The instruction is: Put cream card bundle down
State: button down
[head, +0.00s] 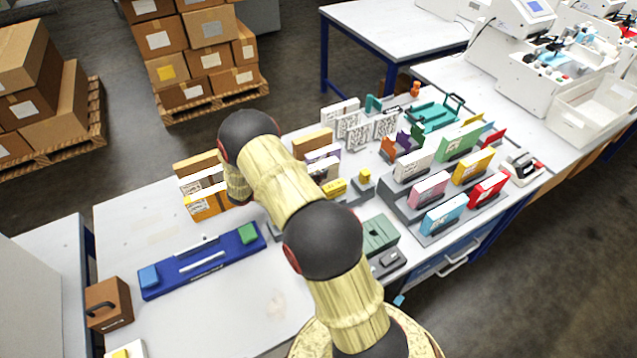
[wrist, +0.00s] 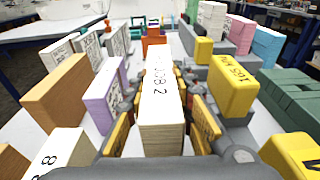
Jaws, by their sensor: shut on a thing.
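The cream card bundle (wrist: 160,92), an upright block with "JOB 2" in black on its top, is between the fingers of my gripper (wrist: 160,100) in the wrist view. My gripper is shut on it. A lilac bundle (wrist: 104,98) and a brown one (wrist: 58,92) stand to its left, and a yellow block (wrist: 234,85) stands to its right. In the head view my arm hides the gripper; a pale block (head: 322,169) beside the arm appears to be the bundle. Its underside is hidden, so I cannot tell whether it touches the table.
Coloured bundles stand in a grey stepped rack (head: 408,212) to the right. A blue tray (head: 185,272) lies at the front left, beside a brown box (head: 108,303). White speckled blocks (head: 352,127) stand farther back. Bare tabletop (head: 140,225) shows at the left.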

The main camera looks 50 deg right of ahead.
notch_tip(320, 180, down, 4)
jog(key=shift+f+b, duration=0.25)
jog(key=shift+b, duration=0.25)
jog(key=shift+r, duration=0.1)
jog(key=c, duration=2)
grip_release()
jog(key=o, duration=0.5)
jog(key=shift+c, duration=0.2)
